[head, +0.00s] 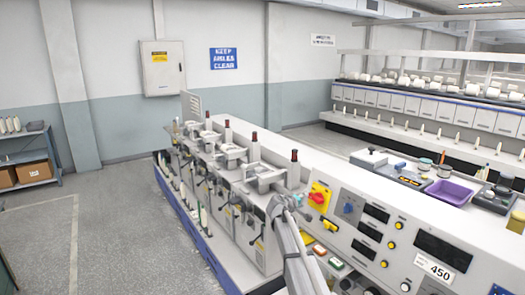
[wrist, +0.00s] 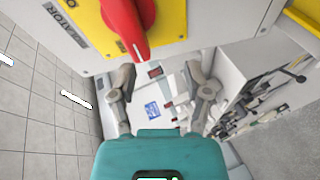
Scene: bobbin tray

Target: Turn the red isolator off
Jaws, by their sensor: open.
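The red isolator (head: 318,197) is a rotary handle on a yellow plate (head: 319,209) on the machine's front panel. In the wrist view the red handle (wrist: 126,28) fills the top, with the yellow plate (wrist: 172,24) behind it and part of an ISOLATOR label beside it. The handle's long grip slants down the picture; its exact setting cannot be read. My gripper (wrist: 157,73) is open and empty, its two fingers apart just below the handle in the wrist view, not visibly touching it. In the head view my arm rises left of the isolator.
The control panel has a blue knob (head: 348,208), yellow buttons and dark displays to the right. A purple tray (head: 448,192) and other items stand on the machine top. Winding heads with red-topped posts (head: 294,155) line the machine to the left. The aisle floor (head: 120,235) is clear.

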